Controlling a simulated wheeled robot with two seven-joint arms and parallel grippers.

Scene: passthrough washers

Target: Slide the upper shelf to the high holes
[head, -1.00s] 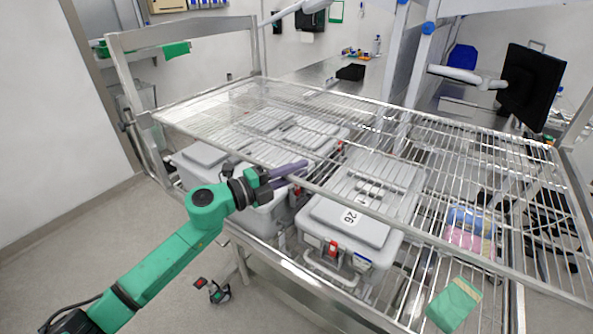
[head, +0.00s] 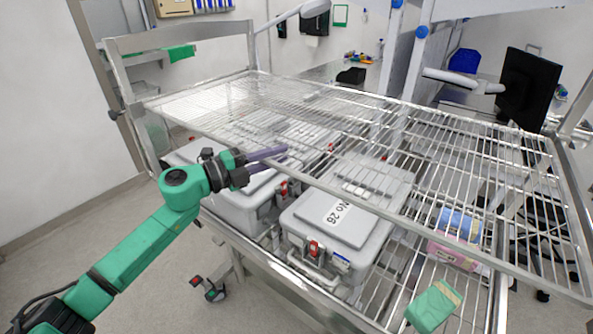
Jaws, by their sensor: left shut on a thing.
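The upper shelf (head: 400,221) is a wire rack with a metal rim, spanning the cart above several grey boxes. My left gripper (head: 280,155) reaches in from the left on my green arm. Its purple fingers are shut on the shelf's front rim, left of the middle. The shelf stands clear above the box lids. The holes in the posts are too small to make out, so I cannot tell which ones the shelf is level with. My right gripper is out of view.
A grey box labelled No 26 (head: 338,218) sits on the lower rack, with another grey box to its left. A blue pack (head: 460,223), a pink pack (head: 455,252) and a green block (head: 434,306) are at lower right. The left post (head: 124,95) frames the cart.

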